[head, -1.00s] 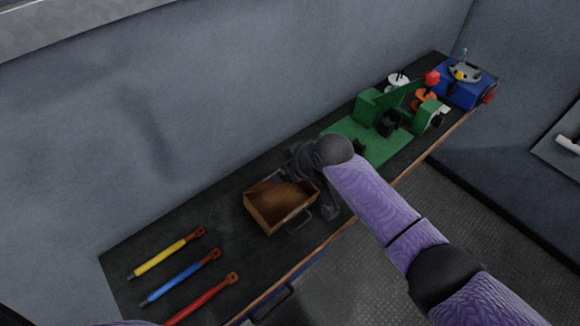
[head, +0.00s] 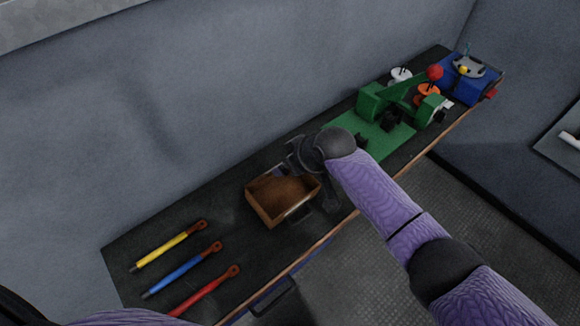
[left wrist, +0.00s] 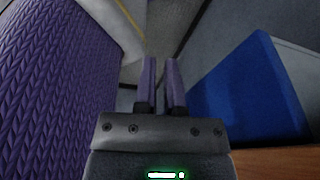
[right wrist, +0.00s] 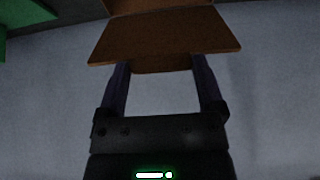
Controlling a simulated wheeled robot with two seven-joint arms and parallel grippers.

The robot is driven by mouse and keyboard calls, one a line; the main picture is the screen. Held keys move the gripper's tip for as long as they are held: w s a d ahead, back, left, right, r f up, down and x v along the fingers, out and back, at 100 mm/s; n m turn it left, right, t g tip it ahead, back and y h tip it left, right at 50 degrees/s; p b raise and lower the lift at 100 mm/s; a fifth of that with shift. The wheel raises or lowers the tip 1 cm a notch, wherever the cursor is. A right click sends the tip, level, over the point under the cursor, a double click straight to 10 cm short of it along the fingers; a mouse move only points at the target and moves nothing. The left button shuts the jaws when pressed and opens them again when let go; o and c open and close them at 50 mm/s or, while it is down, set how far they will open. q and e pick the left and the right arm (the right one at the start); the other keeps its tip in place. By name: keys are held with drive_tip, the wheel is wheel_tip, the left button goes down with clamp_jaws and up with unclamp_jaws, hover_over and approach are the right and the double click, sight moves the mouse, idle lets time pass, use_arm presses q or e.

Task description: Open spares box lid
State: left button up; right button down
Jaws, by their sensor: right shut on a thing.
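The spares box (head: 264,206) is a small brown box on the dark bench in the head view, with its brown inside showing from above. My right gripper (head: 292,168) is at the box's far right side and partly covers it. In the right wrist view a brown panel (right wrist: 165,38), seemingly the box lid, lies across the fingertips. My right gripper (right wrist: 162,72) is shut on its near edge, with the fingers well apart. My left gripper (left wrist: 160,62) shows only in the left wrist view, its fingers close together and nothing seen between them.
Yellow (head: 168,246), blue (head: 182,270) and red (head: 204,290) rods lie left of the box. A green fixture (head: 372,140) and a blue unit (head: 466,88) stand to its right. A wall runs behind the bench. A blue block (left wrist: 245,95) stands beside my left gripper.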

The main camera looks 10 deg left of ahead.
use_arm(q)
drive_tip(key=s+d+r+m+t, duration=0.1)
drive_tip(key=m, duration=0.1)
drive_tip(key=s+d+r+m+h, duration=0.1)
drive_tip(key=s+d+r+m+t, duration=0.1)
drive_tip(key=m, duration=0.1)
drive_tip(key=shift+s+r+m+t+h, duration=0.25)
drive_tip(key=shift+s+m+t+h, duration=0.05)
drive_tip(key=shift+s, duration=0.05)
clamp_jaws()
wheel_tip(320, 180, up, 7)
drive_tip(key=w+d+m+t+h, duration=0.1)
drive_tip(key=w+m+t, duration=0.1)
drive_tip(key=m+t, duration=0.35)
drive_tip(key=w+d+r+m+t+h, duration=0.1)
drive_tip(key=w+r+m, duration=0.3)
drive_tip(key=w, duration=0.9)
drive_tip(key=w+r+m+t+h, duration=0.2)
drive_tip(key=w+r, duration=0.5)
drive_tip(key=w, duration=0.7)
drive_tip(key=w+d+r+m+t+h, duration=0.1)
drive_tip(key=w+r+m+t, duration=0.3)
drive_tip(key=w, duration=0.9)
drive_tip(key=r+m+h, duration=0.1)
drive_tip(key=m, duration=0.2)
drive_tip(key=shift+w+d+r, duration=0.2)
drive_tip(key=shift+d, duration=0.1)
